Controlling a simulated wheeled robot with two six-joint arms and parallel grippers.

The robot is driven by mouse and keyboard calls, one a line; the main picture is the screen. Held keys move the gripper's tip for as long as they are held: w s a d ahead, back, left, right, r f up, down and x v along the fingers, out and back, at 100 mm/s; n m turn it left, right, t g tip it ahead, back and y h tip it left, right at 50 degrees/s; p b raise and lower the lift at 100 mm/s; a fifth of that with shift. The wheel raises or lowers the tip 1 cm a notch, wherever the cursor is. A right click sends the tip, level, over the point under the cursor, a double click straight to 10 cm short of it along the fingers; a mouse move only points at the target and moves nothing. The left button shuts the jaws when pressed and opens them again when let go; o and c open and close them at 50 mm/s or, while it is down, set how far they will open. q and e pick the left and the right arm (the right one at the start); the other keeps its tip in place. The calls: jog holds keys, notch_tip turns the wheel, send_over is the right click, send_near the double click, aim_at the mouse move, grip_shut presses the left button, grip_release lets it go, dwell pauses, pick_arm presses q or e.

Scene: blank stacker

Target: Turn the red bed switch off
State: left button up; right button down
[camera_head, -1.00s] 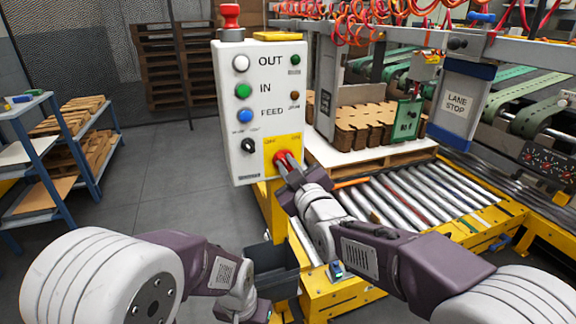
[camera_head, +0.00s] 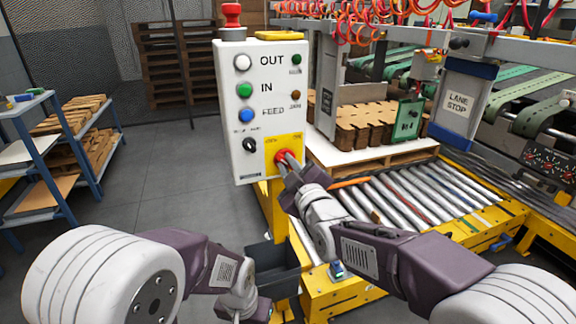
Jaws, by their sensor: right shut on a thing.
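The red bed switch (camera_head: 282,156) sits on a yellow plate (camera_head: 271,143) at the lower right of the white control box (camera_head: 232,130). My right gripper (camera_head: 287,164) is at the switch and shut on it. Its fingers hide part of the switch, so I cannot tell which way it points. The lettering on the yellow plate is too small to read. My left arm is low in the picture, and its gripper (camera_head: 245,311) is cut off by the bottom edge, away from the box.
The box also carries white, green and blue buttons (camera_head: 245,90), a black selector (camera_head: 250,145) and a red knob on top (camera_head: 232,15). A roller bed (camera_head: 400,200) with a yellow frame lies to the right. Cardboard blanks (camera_head: 365,127) stand behind it. A blue shelf (camera_head: 50,150) is at the left.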

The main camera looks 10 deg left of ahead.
jog(key=c, duration=1.4)
grip_release()
jog(key=shift+s+d, duration=0.1)
jog(key=p+v, duration=0.1)
jog(key=v, duration=0.8)
